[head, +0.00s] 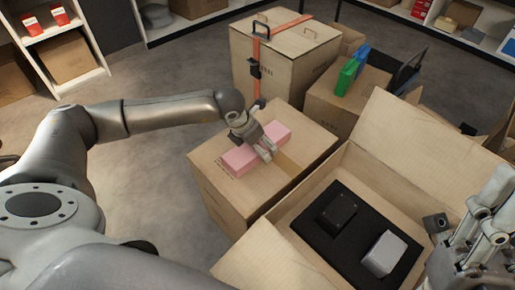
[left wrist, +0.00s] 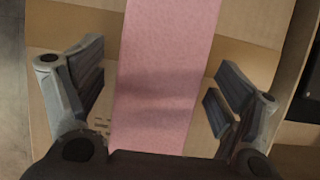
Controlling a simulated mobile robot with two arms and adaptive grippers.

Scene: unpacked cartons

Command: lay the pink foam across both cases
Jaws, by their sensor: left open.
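The pink foam (head: 242,158) is a long bar lying on top of a closed carton (head: 222,192). My left gripper (head: 267,151) is over the foam. In the left wrist view the foam (left wrist: 165,75) runs between the open fingers of the left gripper (left wrist: 158,95), with a gap on each side. Two cases, one black (head: 338,212) and one light grey (head: 384,254), sit apart on a black insert (head: 352,237) inside the open carton (head: 297,226). My right gripper (head: 462,235) is at the right edge, partly cut off; its finger opening is unclear.
The open carton's raised flap (head: 412,135) stands between the insert and the back. A strapped carton (head: 283,60) and another carton (head: 340,105) with green (head: 347,76) and blue (head: 361,60) items stand behind. Shelves line the far walls. Grey floor is free at left.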

